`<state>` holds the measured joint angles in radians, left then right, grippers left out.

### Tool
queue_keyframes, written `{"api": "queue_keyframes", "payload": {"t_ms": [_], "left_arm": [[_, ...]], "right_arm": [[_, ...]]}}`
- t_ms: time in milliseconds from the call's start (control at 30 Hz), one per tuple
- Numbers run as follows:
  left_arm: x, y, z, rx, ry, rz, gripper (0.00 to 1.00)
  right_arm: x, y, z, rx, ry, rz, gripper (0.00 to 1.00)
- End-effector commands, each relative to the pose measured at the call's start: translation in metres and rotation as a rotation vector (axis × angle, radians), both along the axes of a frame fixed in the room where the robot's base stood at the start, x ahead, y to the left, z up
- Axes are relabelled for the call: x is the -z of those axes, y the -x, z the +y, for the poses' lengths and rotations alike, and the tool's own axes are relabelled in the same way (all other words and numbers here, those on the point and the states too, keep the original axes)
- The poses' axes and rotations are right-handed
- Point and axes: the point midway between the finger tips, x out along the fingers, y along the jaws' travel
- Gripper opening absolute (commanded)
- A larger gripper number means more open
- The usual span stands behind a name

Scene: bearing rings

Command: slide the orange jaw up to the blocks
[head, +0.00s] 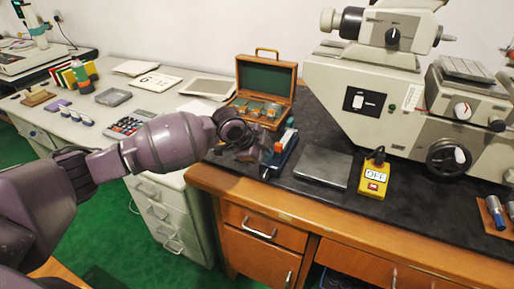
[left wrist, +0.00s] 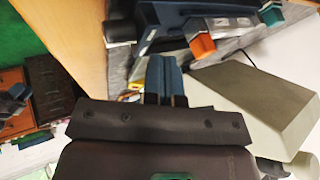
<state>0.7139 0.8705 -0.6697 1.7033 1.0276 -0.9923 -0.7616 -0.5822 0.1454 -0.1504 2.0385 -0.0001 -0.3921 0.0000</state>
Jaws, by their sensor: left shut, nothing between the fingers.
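The orange jaw (left wrist: 202,45) shows in the left wrist view on a dark blue bar-shaped holder (left wrist: 160,38). Grey blocks (left wrist: 232,27) lie beside it along the holder, and a teal end piece (left wrist: 270,14) stands past them. The holder also shows in the head view (head: 284,152), partly hidden by my arm. My left gripper (left wrist: 166,62) is shut and empty, its fingertips close to the holder and a little to the left of the orange jaw in the wrist view. I cannot tell whether they touch anything. My right gripper is not in view.
A green-lined wooden case (head: 266,82) stands open behind the holder. A grey flat plate (head: 323,167) and a yellow box marked OFF (head: 374,178) lie to the right. A large grey machine (head: 365,100) fills the back right. The black mat's front strip is clear.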

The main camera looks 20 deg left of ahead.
Motion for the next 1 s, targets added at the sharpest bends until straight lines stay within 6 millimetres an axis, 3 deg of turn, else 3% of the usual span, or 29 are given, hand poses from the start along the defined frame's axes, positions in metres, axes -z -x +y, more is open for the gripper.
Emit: {"api": "queue_keyframes", "payload": {"t_ms": [67, 333, 667, 1000], "left_arm": [[0.015, -0.006, -0.007, 0.0, 0.001, 0.004, 0.0], [0.012, -0.039, -0.006, -0.001, 0.0, 0.001, 0.0], [0.01, -0.046, -0.006, 0.0, 0.0, 0.0, 0.0], [0.01, -0.057, -0.007, 0.0, 0.0, 0.0, 0.0]], "right_arm": [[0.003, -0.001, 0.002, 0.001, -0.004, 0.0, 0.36], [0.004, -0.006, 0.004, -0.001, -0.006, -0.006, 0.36], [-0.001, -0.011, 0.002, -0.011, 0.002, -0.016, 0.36], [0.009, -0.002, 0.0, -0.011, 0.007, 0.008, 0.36]]}}
